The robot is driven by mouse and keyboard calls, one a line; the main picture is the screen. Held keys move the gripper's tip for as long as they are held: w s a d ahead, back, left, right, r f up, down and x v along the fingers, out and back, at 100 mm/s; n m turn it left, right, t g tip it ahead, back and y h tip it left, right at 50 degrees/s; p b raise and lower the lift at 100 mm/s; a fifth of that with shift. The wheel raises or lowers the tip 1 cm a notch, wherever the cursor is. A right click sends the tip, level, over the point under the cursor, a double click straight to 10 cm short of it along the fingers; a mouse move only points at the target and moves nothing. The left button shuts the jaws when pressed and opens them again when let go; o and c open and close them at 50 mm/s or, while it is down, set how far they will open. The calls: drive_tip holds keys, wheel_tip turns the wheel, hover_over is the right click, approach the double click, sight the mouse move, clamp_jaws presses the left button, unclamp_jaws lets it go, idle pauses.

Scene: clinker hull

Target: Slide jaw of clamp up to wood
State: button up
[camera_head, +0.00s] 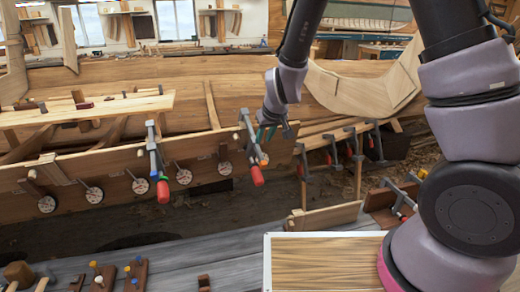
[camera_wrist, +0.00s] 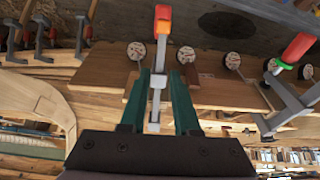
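The clamp (camera_head: 249,138) is a grey metal bar clamp with an orange-red handle (camera_head: 257,176). It is fixed on the upper edge of a wooden plank, its handle hanging down. In the wrist view, the clamp's bar and jaw (camera_wrist: 158,82) show between my fingers, with the handle at the top. My gripper (camera_head: 267,134) has green fingers and is just right of the clamp in the head view. In the wrist view, my gripper (camera_wrist: 159,75) is open, one finger on each side of the clamp. I cannot tell whether either finger touches it.
Another clamp (camera_head: 155,160) with a red handle is fixed to the plank (camera_head: 120,168) at left. Several round pale discs (camera_head: 183,176) line the plank. More clamps (camera_head: 353,145) stand at right. A grey bench (camera_head: 190,262) with small tools lies in front.

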sight(257, 146)
drive_tip(key=shift+x, duration=3.9)
drive_tip(key=shift+c, duration=0.4)
drive_tip(key=shift+w+a+r, duration=0.1)
drive_tip(key=shift+w+a, duration=0.05)
drive_tip(key=shift+w, duration=0.1)
drive_tip(key=shift+w+a+r, duration=0.1)
drive_tip(key=shift+w+a, duration=0.05)
drive_tip(key=shift+w, duration=0.1)
drive_tip(key=shift+w+a+r, duration=0.1)
drive_tip(key=shift+w, duration=0.2)
drive_tip(key=shift+w+r, duration=0.1)
drive_tip(key=shift+w, duration=0.1)
drive_tip(key=shift+a, duration=0.1)
drive_tip(key=shift+w+a+r, duration=0.15)
drive_tip(key=shift+w+r, duration=0.25)
drive_tip(key=shift+w, duration=0.05)
drive_tip(key=shift+w+a+r, duration=0.2)
drive_tip(key=shift+w+r, duration=0.15)
drive_tip(key=shift+w, duration=0.05)
